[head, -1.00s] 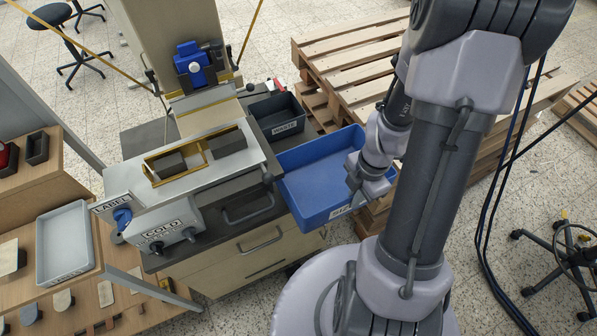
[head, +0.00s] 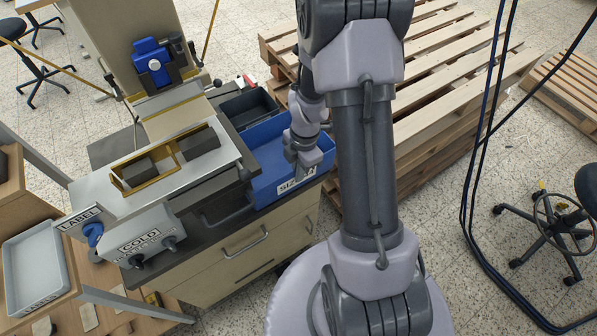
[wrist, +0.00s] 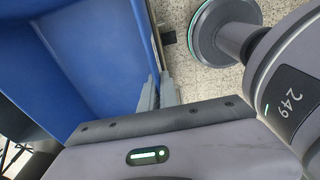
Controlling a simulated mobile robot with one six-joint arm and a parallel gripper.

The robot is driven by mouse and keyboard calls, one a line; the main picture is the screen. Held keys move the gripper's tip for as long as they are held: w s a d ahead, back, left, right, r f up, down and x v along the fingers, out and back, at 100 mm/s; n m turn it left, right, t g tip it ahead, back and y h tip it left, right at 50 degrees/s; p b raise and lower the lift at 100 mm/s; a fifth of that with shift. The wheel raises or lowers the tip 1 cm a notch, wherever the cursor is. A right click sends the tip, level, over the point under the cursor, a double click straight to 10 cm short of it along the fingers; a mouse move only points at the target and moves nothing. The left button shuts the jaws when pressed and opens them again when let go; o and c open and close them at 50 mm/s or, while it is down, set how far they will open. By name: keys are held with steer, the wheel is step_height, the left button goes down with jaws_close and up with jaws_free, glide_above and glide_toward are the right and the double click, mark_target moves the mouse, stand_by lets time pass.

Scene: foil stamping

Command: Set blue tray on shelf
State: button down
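The blue tray (head: 266,187) is at the right end of the bench, beside the dark bin, with a white label on its front wall. Its right part is hidden behind my arm. My gripper (head: 301,166) is at the tray's front right side. In the wrist view the tray's blue inside (wrist: 95,60) fills the left, and my fingers (wrist: 158,92) sit close together at its wall, apparently shut on it. The fingertip contact is small and partly hidden. The wooden shelf (head: 30,207) stands at the far left.
A grey tray (head: 62,262) occupies the lower left shelf board. The stamping machine (head: 95,190) stands on the bench between shelf and blue tray. A dark bin (head: 232,107) is behind the tray. Wooden pallets (head: 440,90) stand right, and a stool (head: 545,220) with cables near it. Open floor lies front right.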

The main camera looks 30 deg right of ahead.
steer(key=c, duration=2)
jaws_free()
steer(key=shift+f, duration=0.15)
steer(key=o, duration=0.4)
